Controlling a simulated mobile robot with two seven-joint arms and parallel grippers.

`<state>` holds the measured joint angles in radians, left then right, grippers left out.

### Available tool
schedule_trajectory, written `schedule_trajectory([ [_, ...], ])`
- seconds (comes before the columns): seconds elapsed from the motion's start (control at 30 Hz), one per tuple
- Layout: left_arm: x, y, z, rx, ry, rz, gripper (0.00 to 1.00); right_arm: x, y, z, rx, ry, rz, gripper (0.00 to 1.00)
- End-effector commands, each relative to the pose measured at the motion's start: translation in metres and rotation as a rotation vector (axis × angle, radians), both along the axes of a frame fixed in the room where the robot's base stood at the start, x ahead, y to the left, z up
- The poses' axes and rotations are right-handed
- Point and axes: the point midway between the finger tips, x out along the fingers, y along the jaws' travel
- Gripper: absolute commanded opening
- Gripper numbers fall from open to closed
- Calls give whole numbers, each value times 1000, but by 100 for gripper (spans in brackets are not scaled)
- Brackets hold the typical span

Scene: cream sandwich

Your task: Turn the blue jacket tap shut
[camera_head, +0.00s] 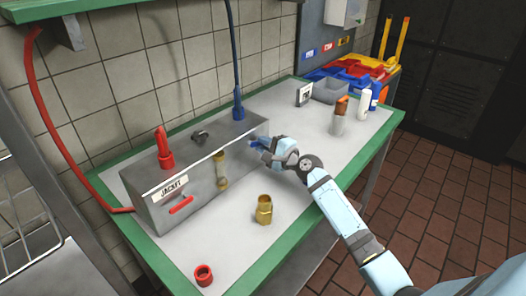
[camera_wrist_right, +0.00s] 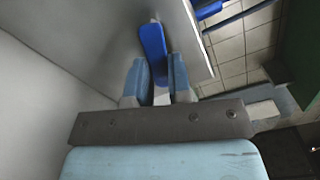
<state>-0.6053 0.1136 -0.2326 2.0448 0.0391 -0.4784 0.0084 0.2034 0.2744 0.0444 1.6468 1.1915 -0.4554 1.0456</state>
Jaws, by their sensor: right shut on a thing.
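The blue jacket tap (camera_head: 257,145) sits on the right part of the front face of the grey jacket box (camera_head: 150,213). My right gripper (camera_head: 267,152) is at the tap and partly hides it. In the right wrist view the blue tap handle (camera_wrist_right: 153,45) runs down between the two fingers of my right gripper (camera_wrist_right: 157,75), which are shut on it. My left gripper is not in view.
A red tap (camera_head: 181,205) is on the box's left front. A brass fitting (camera_head: 264,210) and a red ring (camera_head: 204,275) stand on the bench (camera_head: 225,250). A blue hose (camera_head: 236,60) rises from the box.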

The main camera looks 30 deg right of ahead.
Motion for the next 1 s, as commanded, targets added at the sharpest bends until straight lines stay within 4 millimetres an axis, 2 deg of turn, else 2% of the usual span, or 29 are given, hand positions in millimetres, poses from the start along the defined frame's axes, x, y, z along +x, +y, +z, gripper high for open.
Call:
schedule_trajectory([
  [0.4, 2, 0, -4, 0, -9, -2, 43, 0, -2, 8, -263, -90, 1, 0],
  [1.0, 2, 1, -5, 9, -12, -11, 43, 0, -1, 11, -342, -117, 1, 0],
])
